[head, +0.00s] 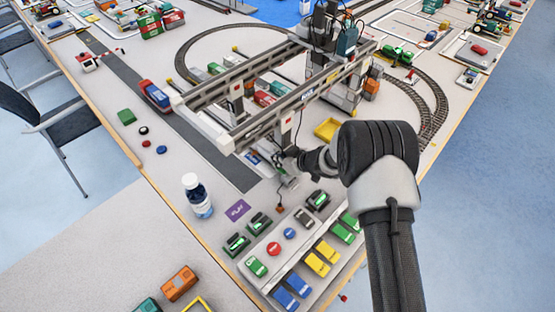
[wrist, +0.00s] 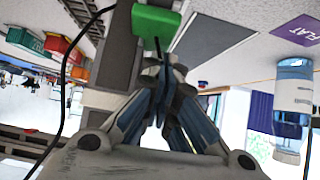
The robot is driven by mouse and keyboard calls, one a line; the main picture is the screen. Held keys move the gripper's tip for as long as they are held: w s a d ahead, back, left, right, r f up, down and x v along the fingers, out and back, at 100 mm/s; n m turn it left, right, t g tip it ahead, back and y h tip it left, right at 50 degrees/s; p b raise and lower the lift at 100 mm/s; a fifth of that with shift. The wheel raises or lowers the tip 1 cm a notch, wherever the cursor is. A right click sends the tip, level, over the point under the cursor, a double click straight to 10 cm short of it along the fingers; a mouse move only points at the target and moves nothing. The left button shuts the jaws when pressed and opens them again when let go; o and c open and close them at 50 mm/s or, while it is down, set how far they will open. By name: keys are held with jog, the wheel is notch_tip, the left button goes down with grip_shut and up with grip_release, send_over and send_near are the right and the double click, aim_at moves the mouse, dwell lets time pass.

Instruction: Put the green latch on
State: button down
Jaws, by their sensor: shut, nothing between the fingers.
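A bright green block with a thin dark green stem (wrist: 156,22), which looks like the green latch, shows at the top of the wrist view against a grey post. My gripper (wrist: 165,64) is shut and empty, with its fingertips just below the block and close to the stem. I cannot tell whether they touch. In the head view my gripper (head: 282,165) is small and dark beside the near leg of the gantry crane (head: 287,126). I cannot make out the latch there.
A dark cable (wrist: 75,85) runs beside the post in the wrist view. A panel with red and blue buttons, green rockers and toy cars (head: 290,262) lies in front.

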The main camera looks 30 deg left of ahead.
jog(key=shift+a+f, duration=0.35)
jog(key=shift+f, duration=0.4)
jog(key=shift+r, duration=0.2)
jog(key=shift+r+p, duration=0.8)
jog(key=shift+r, duration=0.1)
notch_tip(320, 180, up, 4)
jog(key=p, duration=0.3)
jog(key=shift+a, duration=0.1)
jog(key=p+v, duration=0.1)
jog(key=v, duration=0.8)
jog(key=shift+r+p, duration=0.35)
